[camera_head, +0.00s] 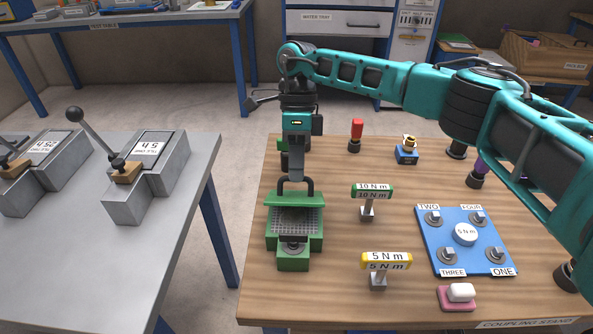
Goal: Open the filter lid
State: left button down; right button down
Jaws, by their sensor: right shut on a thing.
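The green filter box (294,260) stands on the wooden table at its left side, with a grey mesh (295,221) showing on top. The green filter lid (294,200) shows as a band at the back of the mesh, with a dark loop handle (311,188). My right gripper (296,177) points straight down from above and is shut on the handle. The fingers hide part of the handle. I cannot tell exactly how far the lid is tilted. My left gripper is not in view.
Yellow "5 N m" (386,262) and green "10 N m" (372,191) signs stand right of the filter. A blue plate (440,262) with several bolts lies farther right. A red-handled tool (356,136) stands behind. A grey table (190,235) with lever fixtures is at left, across a gap.

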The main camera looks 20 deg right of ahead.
jog(key=shift+w, duration=0.1)
dwell(0.3)
jog(key=c, duration=1.2)
grip_release()
jog(key=shift+o, duration=0.2)
jog(key=v, duration=1.3)
jog(key=shift+w+f, duration=0.1)
jog(key=shift+w, duration=0.05)
